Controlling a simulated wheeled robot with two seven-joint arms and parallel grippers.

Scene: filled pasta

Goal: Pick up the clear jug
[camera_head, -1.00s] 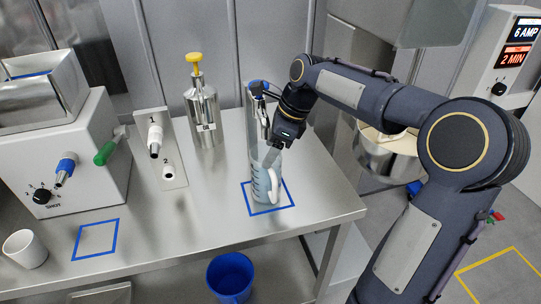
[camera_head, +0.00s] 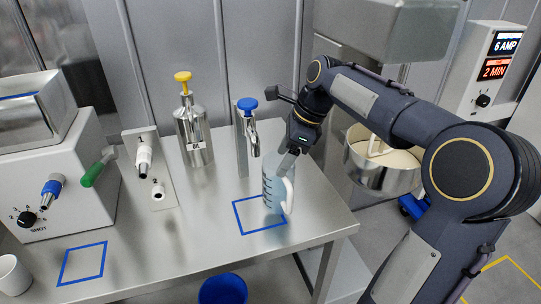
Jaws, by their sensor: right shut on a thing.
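The clear jug (camera_head: 273,187) has dark measuring marks and a white handle on its right side. It is upright at the right part of the blue taped square (camera_head: 244,228) on the steel table. My right gripper (camera_head: 287,163) comes down from above and is shut on the jug at its upper rim. The fingertips are partly hidden by the jug and the gripper body. I cannot tell whether the jug's base touches the table. My left gripper is not in view.
A blue-topped tap (camera_head: 247,125) and a yellow-topped metal dispenser (camera_head: 193,130) stand behind. A filling machine (camera_head: 60,165) and white mug (camera_head: 14,275) are at left. A mixer bowl (camera_head: 383,165) is right of the table. A second taped square (camera_head: 82,263) is empty.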

